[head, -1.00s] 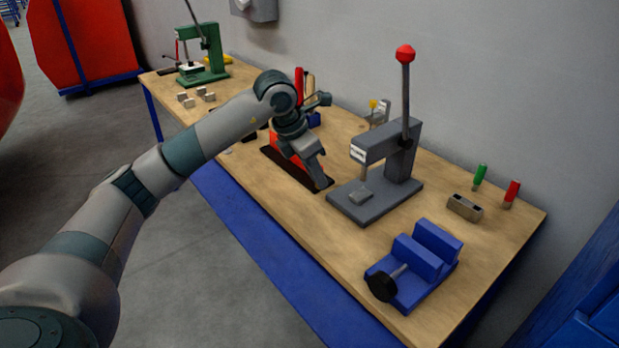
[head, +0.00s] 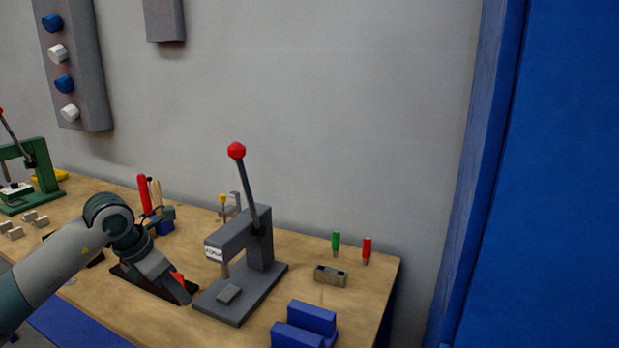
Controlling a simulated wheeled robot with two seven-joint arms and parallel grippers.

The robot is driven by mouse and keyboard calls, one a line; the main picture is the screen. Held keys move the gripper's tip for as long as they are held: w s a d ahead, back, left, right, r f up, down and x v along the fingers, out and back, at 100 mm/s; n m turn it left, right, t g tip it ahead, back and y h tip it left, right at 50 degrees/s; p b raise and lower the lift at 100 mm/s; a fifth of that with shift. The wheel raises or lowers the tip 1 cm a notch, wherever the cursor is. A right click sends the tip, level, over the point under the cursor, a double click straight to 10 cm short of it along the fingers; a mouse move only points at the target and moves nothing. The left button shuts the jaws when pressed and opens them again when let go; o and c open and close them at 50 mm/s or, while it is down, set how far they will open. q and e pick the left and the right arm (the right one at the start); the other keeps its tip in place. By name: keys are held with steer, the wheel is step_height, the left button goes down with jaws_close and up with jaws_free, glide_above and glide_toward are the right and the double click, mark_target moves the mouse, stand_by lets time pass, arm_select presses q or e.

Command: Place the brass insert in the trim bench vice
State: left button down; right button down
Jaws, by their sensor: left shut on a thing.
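The trim bench vice appears to be the blue two-block fixture (head: 305,323) at the front right of the bench, cut off by the picture's bottom edge. My left gripper (head: 187,297) is shut, pointing down over the dark mat, left of the grey press and away from the vice. A small red part (head: 179,280) shows beside its fingers. I cannot tell whether that is what the fingers hold. I cannot make out a brass insert; it may be hidden at the fingers. My right gripper is not in view.
The grey lever press (head: 252,245) stands between my left gripper and the vice. A metal block (head: 330,276) and green (head: 335,242) and red (head: 367,250) handled tools are behind the vice. A green press (head: 35,175) stands far left. The right-hand bench top is mostly clear.

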arm_select(q)
steer(key=s+d+f+m+g+y, duration=0.1)
steer(key=s+d+f+m+g, duration=0.2)
steer(key=s+m, duration=0.6)
steer(key=s+d+f+m+g+y, duration=0.1)
steer(key=s+d+f+m+g, duration=0.2)
steer(key=s+m, duration=0.7)
steer(key=d+m+g, duration=0.2)
steer(key=d+m, duration=0.2)
steer(key=m, duration=0.5)
steer(key=shift+y, duration=0.4)
steer(key=shift+s+f, duration=0.1)
steer(key=w+x, duration=0.1)
steer(key=x, duration=1.3)
steer(key=shift+w+f, duration=0.4)
steer(key=shift+f, duration=0.05)
